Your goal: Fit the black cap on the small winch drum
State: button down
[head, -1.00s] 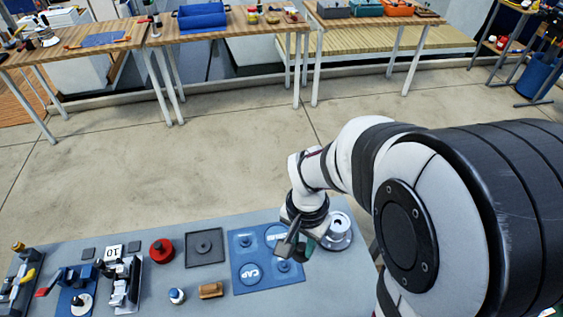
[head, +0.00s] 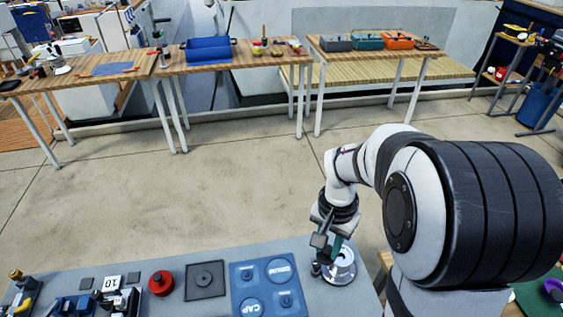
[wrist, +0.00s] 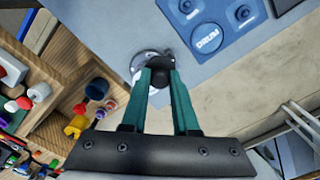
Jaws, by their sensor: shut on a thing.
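My gripper (wrist: 160,80) has two teal fingers, shut on the black cap (wrist: 159,62), a small dark round piece at the fingertips. The silver winch drum (head: 343,267) stands on the grey bench top at the right end. In the wrist view, part of its shiny round base (wrist: 140,62) shows behind the cap and fingers. In the head view my gripper (head: 324,258) is at the drum's left side, pointing down. The cap overlaps the drum in the wrist view; I cannot tell whether they touch. The fingers and cap hide much of the drum.
A blue tray (head: 241,282) with round recesses marked CAP and DRUM lies left of the drum. A dark square tray (head: 205,281) and a red round part (head: 161,283) lie further left. In the wrist view, a wooden shelf (wrist: 75,92) with coloured items is at left.

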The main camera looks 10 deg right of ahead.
jog(key=w+d, duration=0.1)
jog(key=d+f, duration=0.1)
jog(key=d, duration=0.1)
jog(key=w+d+f, duration=0.1)
jog(key=d, duration=0.1)
jog(key=shift+w+d, duration=0.25)
jog(key=shift+w, duration=0.05)
jog(key=shift+f, duration=1.25)
jog(key=shift+f, duration=1)
jog(key=shift+c, duration=1)
grip_release()
jog(key=shift+r, duration=2.5)
